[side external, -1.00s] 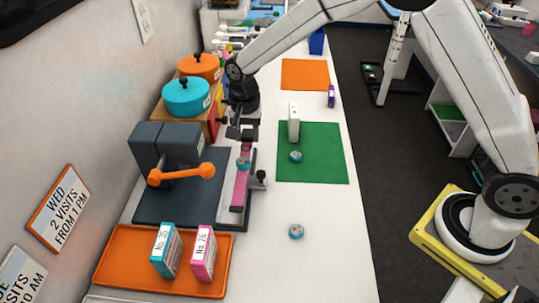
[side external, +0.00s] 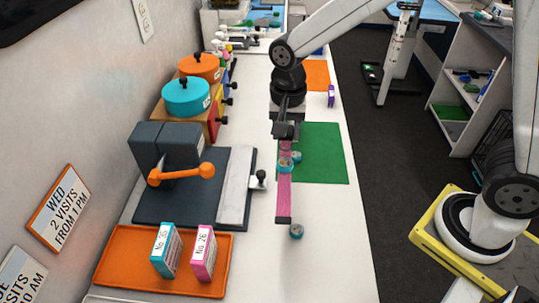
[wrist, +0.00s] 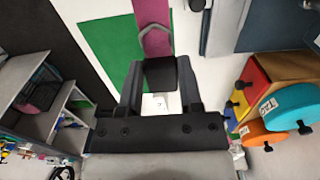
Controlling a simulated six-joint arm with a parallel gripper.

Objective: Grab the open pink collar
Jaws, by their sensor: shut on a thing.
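The open pink collar (side external: 284,195) is a long flat strap with a teal round piece (side external: 285,164) on it and a dark far end. In the wrist view, the dark block at the collar's end sits between my two fingers (wrist: 160,78). The pink strap (wrist: 155,38) and a metal ring show just beyond it. The exact height of the collar above the table is hard to tell.
The dark press (side external: 150,215) with an orange handle and a now bare pale bed stands left. An orange tray (side external: 120,280) holds two boxes. A purple box (side external: 331,96) stands at the back right.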

